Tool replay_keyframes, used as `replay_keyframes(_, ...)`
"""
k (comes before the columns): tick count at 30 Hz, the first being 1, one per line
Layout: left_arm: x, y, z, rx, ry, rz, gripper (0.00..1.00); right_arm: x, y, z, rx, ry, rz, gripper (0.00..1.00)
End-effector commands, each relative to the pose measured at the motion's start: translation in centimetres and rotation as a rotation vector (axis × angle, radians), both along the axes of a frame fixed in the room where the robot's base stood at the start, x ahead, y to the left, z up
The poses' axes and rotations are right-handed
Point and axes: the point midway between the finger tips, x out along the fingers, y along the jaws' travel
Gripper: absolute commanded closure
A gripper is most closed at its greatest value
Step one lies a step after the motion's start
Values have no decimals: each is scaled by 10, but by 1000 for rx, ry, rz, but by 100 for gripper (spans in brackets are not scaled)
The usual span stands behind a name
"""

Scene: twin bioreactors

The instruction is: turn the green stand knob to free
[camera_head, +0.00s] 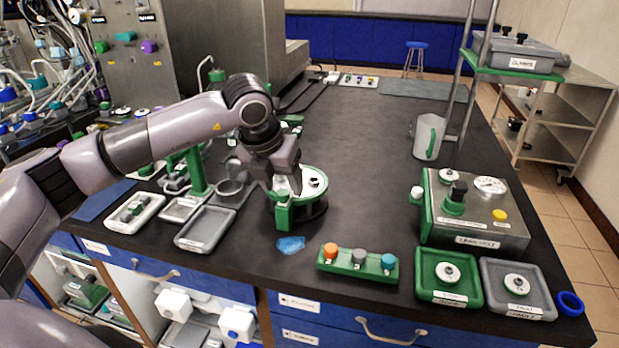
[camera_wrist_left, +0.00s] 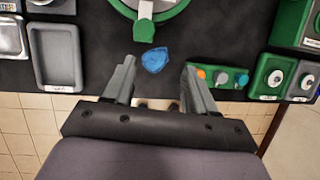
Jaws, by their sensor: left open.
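A round green stand with a white top (camera_head: 312,184) stands on the dark bench in the middle of the head view. A green block (camera_head: 283,216), which may be its knob, sticks out at its front left. In the left wrist view the green stand (camera_wrist_left: 187,8) is cut off at the top edge, with the green block (camera_wrist_left: 144,32) pointing toward my gripper. My left gripper (camera_wrist_left: 158,65) is open and empty, its fingers apart. In the head view, my left gripper (camera_head: 285,186) hangs over the stand's left side, hiding part of it. I cannot tell whether it touches.
A blue crumpled piece (camera_head: 291,244) lies in front of the stand. A green block with orange, grey and blue knobs (camera_head: 357,263) is to its right. A grey tray (camera_head: 206,229) and a green post (camera_head: 195,172) are to the left. The bench behind is largely clear.

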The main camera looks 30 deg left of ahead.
Motion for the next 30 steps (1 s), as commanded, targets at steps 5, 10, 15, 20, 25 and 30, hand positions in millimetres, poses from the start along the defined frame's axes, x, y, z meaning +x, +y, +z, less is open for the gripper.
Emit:
replay_keyframes(5,4,27,14,80,-23,70,44,0,0,1,0,0,0,57)
replay_keyframes(10,10,29,-4,83,-19,72,44,0,0,5,1,0,1,57)
replay_keyframes(15,20,31,-29,82,-20,70,44,0,0,10,0,1,1,57)
replay_keyframes(20,28,33,-44,80,-23,70,44,0,0,12,0,1,1,57)
replay_keyframes(25,30,33,-51,80,-23,69,44,-1,0,12,0,1,1,57)
replay_keyframes(30,29,33,-51,79,-23,69,44,-1,0,12,0,1,1,57)
